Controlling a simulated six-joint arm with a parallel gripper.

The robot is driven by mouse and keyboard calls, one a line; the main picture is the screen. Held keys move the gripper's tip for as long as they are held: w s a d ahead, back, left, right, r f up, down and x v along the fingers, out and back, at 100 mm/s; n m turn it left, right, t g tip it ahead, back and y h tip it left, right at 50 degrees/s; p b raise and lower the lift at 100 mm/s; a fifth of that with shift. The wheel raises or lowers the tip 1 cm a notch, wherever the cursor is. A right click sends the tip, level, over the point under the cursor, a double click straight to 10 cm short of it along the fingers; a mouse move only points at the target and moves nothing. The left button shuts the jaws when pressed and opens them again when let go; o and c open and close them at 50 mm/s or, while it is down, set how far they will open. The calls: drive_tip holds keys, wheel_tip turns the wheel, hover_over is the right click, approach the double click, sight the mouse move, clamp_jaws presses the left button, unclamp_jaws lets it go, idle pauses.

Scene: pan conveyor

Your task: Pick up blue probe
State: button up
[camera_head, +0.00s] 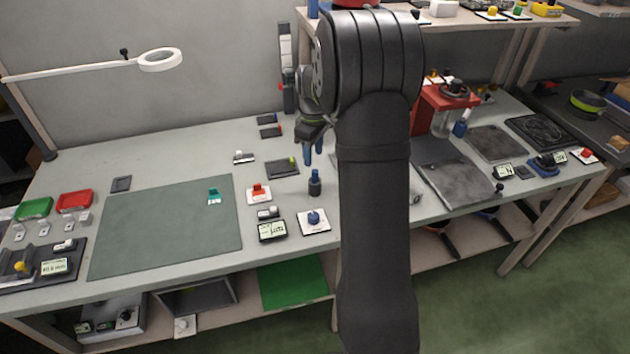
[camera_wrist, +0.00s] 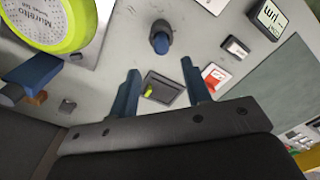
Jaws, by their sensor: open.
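A small dark-blue upright piece with a round base (camera_head: 315,184), which looks like the blue probe, stands on the grey bench. In the wrist view it shows as a dark-blue stub (camera_wrist: 160,40) just past the gap between my fingertips. My gripper (camera_head: 309,158) points down above the bench, with its blue fingers a little behind and above the probe in the head view. In the wrist view my gripper (camera_wrist: 160,67) has its two fingers spread apart with nothing between them. The probe is apart from both fingers.
Close around are a black tray with a green piece (camera_head: 281,169), a red switch on a white plate (camera_head: 259,192), a blue knob on a white plate (camera_head: 314,221) and a small display (camera_head: 272,231). The green mat (camera_head: 160,230) at left is mostly clear.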

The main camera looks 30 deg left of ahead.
sight(315, 170)
drive_tip(key=shift+s+d+f, duration=0.1)
drive_tip(key=shift+d+f, duration=0.1)
drive_tip(key=shift+f, duration=1.55)
drive_tip(key=shift+s+d+f, duration=0.1)
drive_tip(key=shift+d+f, duration=0.1)
drive_tip(key=shift+f, duration=1.5)
clamp_jaws()
drive_tip(key=shift+r, duration=0.1)
